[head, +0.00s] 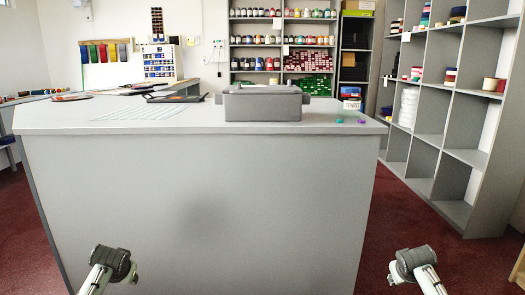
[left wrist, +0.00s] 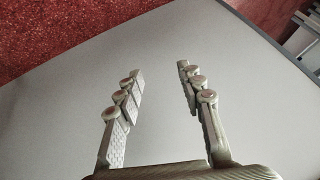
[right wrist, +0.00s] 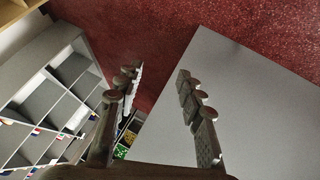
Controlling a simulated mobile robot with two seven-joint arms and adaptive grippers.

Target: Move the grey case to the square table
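The grey case (head: 262,104) sits on top of the grey counter (head: 120,118), right of its middle, with its lid side up. My left gripper shows in the left wrist view (left wrist: 160,82) with its fingers apart and nothing between them, in front of the counter's front panel. My right gripper shows in the right wrist view (right wrist: 157,80), also open and empty. In the head view both arms are low in front of the counter, well below the case. I cannot make out a square table in any view.
Small teal and purple items (head: 350,121) lie right of the case. Dark flat items (head: 175,98) lie on the counter's left. Stocked shelves (head: 283,50) stand behind, and a grey cubby shelf (head: 450,120) stands at the right. Red floor (head: 415,255) is open between counter and cubbies.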

